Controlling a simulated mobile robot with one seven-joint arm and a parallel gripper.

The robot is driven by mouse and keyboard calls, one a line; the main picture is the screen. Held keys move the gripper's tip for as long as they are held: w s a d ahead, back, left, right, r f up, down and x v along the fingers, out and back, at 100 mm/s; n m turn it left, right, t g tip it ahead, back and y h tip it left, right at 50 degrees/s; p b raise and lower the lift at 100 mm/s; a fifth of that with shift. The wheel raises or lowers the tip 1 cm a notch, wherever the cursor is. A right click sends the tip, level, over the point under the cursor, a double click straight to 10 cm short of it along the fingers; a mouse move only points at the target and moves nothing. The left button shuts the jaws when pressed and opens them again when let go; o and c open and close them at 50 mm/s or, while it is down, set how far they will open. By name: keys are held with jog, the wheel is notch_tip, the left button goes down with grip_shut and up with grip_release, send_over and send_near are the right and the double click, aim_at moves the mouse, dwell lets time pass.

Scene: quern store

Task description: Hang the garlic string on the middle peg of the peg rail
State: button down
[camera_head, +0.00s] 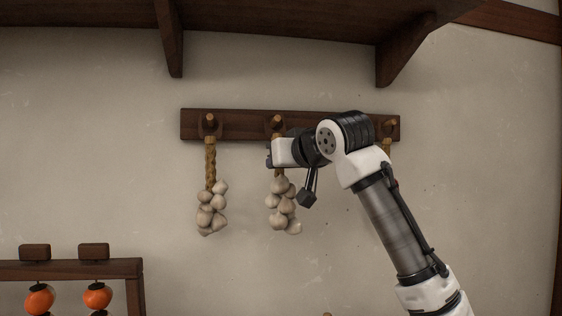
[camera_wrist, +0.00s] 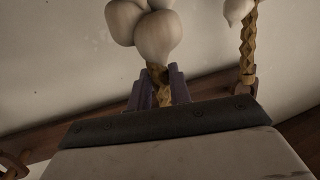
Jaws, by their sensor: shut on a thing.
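My gripper (camera_wrist: 160,88) is shut on the braided straw rope of a garlic string (camera_head: 283,207), whose pale bulbs hang just below the gripper. In the wrist view, the held garlic bulbs (camera_wrist: 157,32) show beyond the fingers, with the picture upside down. The dark wooden peg rail (camera_head: 243,124) is on the wall. The held rope is directly below the second peg from the left (camera_head: 277,121). The upper end of the rope is mostly hidden; I cannot tell whether its loop is around the peg or only in front of it.
Another garlic string (camera_head: 211,208) hangs from the leftmost peg (camera_head: 210,121). A straw rope (camera_head: 388,146) shows below the rightmost peg (camera_head: 391,125), its lower part behind my arm. A shelf (camera_head: 280,18) with brackets juts out above. A wooden rack (camera_head: 70,268) with orange items stands lower left.

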jog(key=c, duration=1.2)
grip_release()
jog(key=b+v, duration=0.4)
jog(key=v, duration=1)
jog(key=shift+f, duration=0.1)
